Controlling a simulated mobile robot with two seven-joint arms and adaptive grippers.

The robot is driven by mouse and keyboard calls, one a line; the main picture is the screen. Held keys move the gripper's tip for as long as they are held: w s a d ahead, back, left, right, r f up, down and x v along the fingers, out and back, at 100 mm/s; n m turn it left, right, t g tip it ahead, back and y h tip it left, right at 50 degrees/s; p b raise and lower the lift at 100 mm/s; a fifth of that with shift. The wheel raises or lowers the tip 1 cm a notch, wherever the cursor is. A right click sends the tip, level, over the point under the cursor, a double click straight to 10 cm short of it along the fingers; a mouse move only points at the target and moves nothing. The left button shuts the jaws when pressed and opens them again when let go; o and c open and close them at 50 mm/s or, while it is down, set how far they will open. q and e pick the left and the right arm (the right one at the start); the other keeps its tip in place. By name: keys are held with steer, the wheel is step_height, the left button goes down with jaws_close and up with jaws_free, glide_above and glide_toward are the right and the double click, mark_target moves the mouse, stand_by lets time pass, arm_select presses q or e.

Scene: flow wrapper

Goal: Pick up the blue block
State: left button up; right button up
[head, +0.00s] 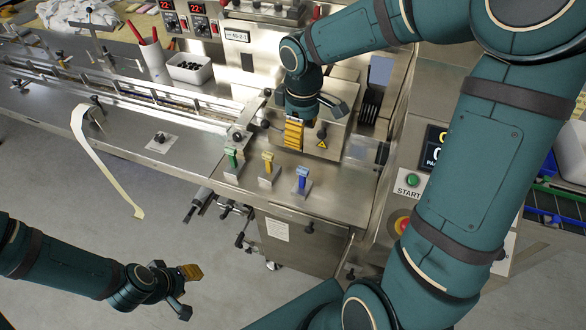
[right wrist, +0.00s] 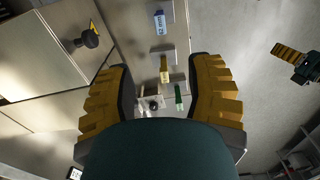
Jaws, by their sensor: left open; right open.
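The blue block (head: 302,180) stands upright on a small metal plate on the machine's steel shelf, rightmost of three blocks in the head view. In the right wrist view the blue block (right wrist: 159,22) is near the top edge, beyond the fingers. My right gripper (head: 295,138) is above and behind the blocks, open and empty. Its two yellow-padded fingers are spread wide in the right wrist view (right wrist: 162,95). My left gripper (head: 188,289) is open and empty over the floor at lower left, far from the block.
A yellow block (head: 267,163) and a green block (head: 232,157) stand left of the blue one on their own plates. A steel housing (head: 325,125) with a black knob rises behind. A white bin (head: 189,69) and a paper strip (head: 100,155) lie further left.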

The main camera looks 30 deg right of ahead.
mark_target(303, 169)
step_height(303, 169, down, 8)
steer(key=shift+s+f+b, duration=0.15)
steer(key=shift+f+b, duration=0.05)
steer(key=shift+b, duration=0.5)
steer(key=shift+s+d+f+b, duration=0.1)
steer(key=shift+f+b, duration=0.15)
steer(key=shift+f, duration=1.1)
steer(key=shift+s+d+f+b, duration=0.1)
steer(key=shift+f+b, duration=0.15)
steer(key=shift+f, duration=1.1)
jaws_close()
